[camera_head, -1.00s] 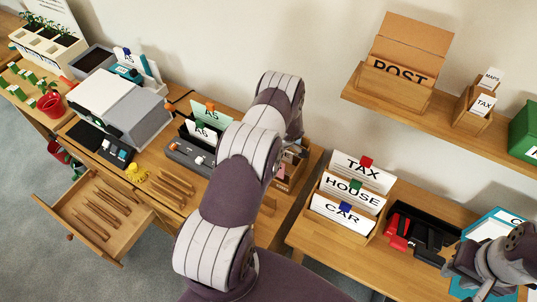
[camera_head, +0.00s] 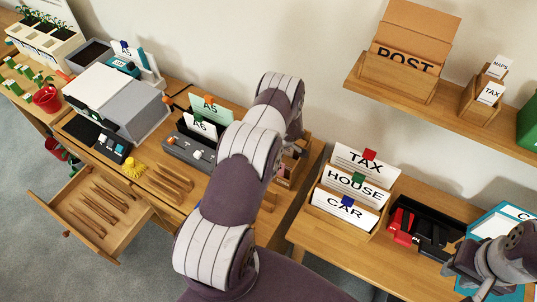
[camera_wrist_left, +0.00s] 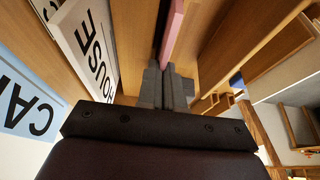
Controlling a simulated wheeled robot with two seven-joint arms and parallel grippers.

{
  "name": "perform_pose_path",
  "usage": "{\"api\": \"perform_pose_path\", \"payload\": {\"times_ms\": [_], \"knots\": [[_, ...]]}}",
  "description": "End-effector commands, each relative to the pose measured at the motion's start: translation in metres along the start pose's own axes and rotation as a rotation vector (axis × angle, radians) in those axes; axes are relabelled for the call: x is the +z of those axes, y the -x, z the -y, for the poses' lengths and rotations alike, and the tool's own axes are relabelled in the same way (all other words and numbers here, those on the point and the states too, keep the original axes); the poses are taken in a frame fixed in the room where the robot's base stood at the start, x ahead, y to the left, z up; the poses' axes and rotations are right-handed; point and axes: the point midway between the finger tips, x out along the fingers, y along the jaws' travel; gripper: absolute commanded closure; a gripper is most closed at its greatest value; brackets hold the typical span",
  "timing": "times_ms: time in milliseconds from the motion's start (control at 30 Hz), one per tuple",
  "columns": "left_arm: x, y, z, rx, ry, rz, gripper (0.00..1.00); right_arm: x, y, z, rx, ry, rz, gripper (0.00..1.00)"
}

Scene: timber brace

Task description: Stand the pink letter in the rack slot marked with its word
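The pink letter (camera_wrist_left: 175,30) shows edge-on in the left wrist view as a narrow pink strip; its word cannot be read. My left gripper (camera_wrist_left: 168,85) looks shut on its near end. Left of it in that view are wooden dividers and cards reading HOUSE (camera_wrist_left: 92,45) and CAR (camera_wrist_left: 25,105). In the head view my left arm hides the left gripper and letter. The wooden rack (camera_head: 322,217) holds white cards marked TAX (camera_head: 366,162), HOUSE (camera_head: 352,188) and CAR (camera_head: 345,208). My right gripper (camera_head: 482,288) is at the lower right edge; its fingers are unclear.
A black tray with a red item (camera_head: 402,225) lies right of the rack, then a teal-edged board (camera_head: 500,222). A wall shelf (camera_head: 440,105) carries the POST box (camera_head: 405,65) and a small TAX and MAPS holder (camera_head: 480,98). An open drawer (camera_head: 90,215) juts out at left.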

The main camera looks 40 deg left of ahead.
Motion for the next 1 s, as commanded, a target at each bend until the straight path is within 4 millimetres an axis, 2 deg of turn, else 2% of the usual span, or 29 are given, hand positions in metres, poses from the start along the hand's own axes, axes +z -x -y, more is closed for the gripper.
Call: {"api": "perform_pose_path", "payload": {"times_ms": [33,67,600,633,667,733,1000], "knots": [[-0.0002,0.0003,-0.0001,0.001,0.0,0.001,0.75,-0.0001,0.0007,0.0,0.0,0.0,0.0,0.69],[-0.0001,0.0003,-0.0002,0.001,0.0,0.001,0.66,-0.0001,0.0008,0.0,0.0,0.0,0.0,0.69],[0.0,0.0001,0.0001,0.001,0.0,0.001,0.65,-0.0001,0.0007,0.0,0.0,0.0,0.0,0.69],[0.0001,0.0,0.0002,0.001,0.0,0.001,0.62,-0.0001,0.0007,0.0,0.0,0.0,0.0,0.69],[0.0,0.0001,0.0002,0.0,0.0,0.001,0.52,-0.0001,0.0007,0.0,0.0,0.0,0.0,0.69],[0.0,0.0001,-0.0001,0.001,0.0,0.001,0.4,-0.0001,0.0007,0.0,0.0,0.0,0.0,0.69],[-0.0001,0.0001,0.0001,0.001,0.0,0.001,0.4,-0.0001,0.0007,0.0,0.0,0.0,0.0,0.69]]}}
